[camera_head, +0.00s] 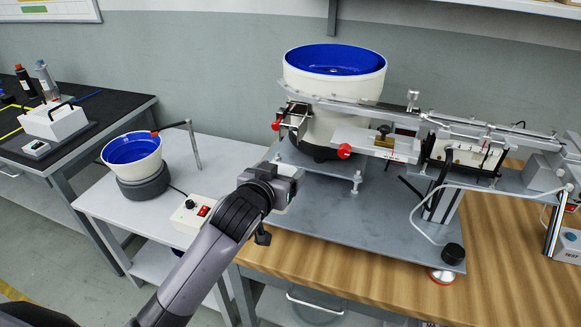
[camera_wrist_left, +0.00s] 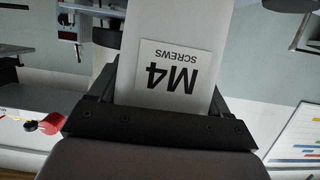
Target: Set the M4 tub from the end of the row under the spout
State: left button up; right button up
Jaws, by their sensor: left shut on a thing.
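The M4 tub (camera_wrist_left: 190,30) is a pale box with a white label reading "M4 SCREWS", upside down in the left wrist view. My left gripper (camera_wrist_left: 158,98) is shut on it, with dark fingers along both sides of the tub. In the head view my left gripper (camera_head: 284,188) is in front of the big bowl feeder's grey base plate, near the front edge of the bench. There the wrist hides most of what it holds, and I cannot make out the label. I cannot clearly pick out the spout. My right gripper is not in view.
A large white bowl feeder with blue inside (camera_head: 335,62) and a metal rail (camera_head: 440,122) stand on the wooden bench (camera_head: 330,262). A small blue-lined bowl (camera_head: 132,150) and a switch box (camera_head: 190,215) are on the grey table at left. A black-topped bench (camera_head: 90,112) is farther left.

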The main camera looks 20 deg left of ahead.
pick_arm(q)
jog(key=shift+f+x, duration=0.2)
jog(key=shift+x, duration=1.05)
jog(key=shift+f+x, duration=0.25)
jog(key=shift+x, duration=1.05)
jog(key=shift+f+x, duration=0.2)
jog(key=shift+x, duration=1.05)
jog(key=shift+s, duration=0.2)
